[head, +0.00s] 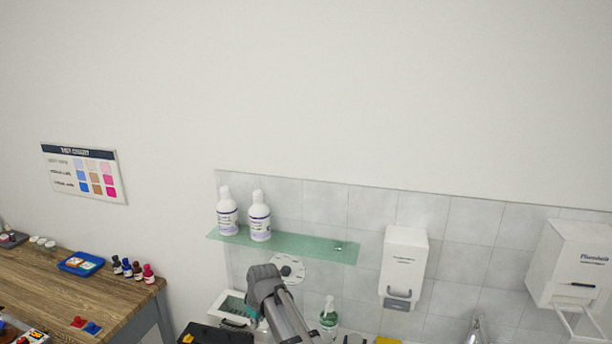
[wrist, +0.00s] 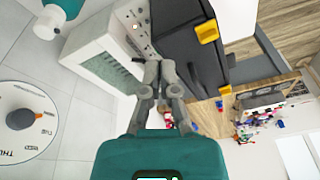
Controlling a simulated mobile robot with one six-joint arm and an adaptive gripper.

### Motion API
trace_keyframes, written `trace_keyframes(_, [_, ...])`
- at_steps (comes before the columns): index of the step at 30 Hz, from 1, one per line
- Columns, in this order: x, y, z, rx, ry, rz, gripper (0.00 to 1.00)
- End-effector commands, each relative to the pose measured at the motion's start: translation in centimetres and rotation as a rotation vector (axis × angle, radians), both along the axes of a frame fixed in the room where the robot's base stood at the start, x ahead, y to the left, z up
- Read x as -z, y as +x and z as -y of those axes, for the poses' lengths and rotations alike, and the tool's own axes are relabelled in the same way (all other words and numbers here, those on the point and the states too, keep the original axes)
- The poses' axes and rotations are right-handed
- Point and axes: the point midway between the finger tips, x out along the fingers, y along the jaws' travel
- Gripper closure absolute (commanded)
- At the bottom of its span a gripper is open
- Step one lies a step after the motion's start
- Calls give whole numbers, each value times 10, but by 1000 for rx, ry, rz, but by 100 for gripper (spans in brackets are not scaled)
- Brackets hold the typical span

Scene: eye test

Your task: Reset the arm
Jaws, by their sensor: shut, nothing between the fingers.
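My gripper (wrist: 159,68) shows in the wrist view with its grey fingertips together and nothing between them. Its teal body fills the bottom middle of that view. The fingers appear in front of a white device (wrist: 92,52) and a black case with yellow latches (wrist: 178,30); I cannot tell the gap to either. In the head view a grey part of my arm rises at the bottom centre, in front of the tiled wall. I cannot make out the fingers there.
A glass shelf (head: 310,246) holds two white bottles (head: 228,213). White dispensers (head: 403,262) hang right of it. A round dial (head: 289,270) is behind my arm. A wooden table (head: 50,288) with small bottles and a blue tray (head: 68,263) is left.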

Motion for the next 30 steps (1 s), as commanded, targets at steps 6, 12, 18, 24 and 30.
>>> trace_keyframes(6, [26,-27,97,219,-38,-45,100])
trace_keyframes(12, [45,-56,173,418,-72,-85,100])
trace_keyframes(18, [63,-95,242,620,-104,-123,100])
trace_keyframes(24, [77,-131,293,792,-131,-156,100])
trace_keyframes(30, [82,-149,316,878,-145,-171,100])
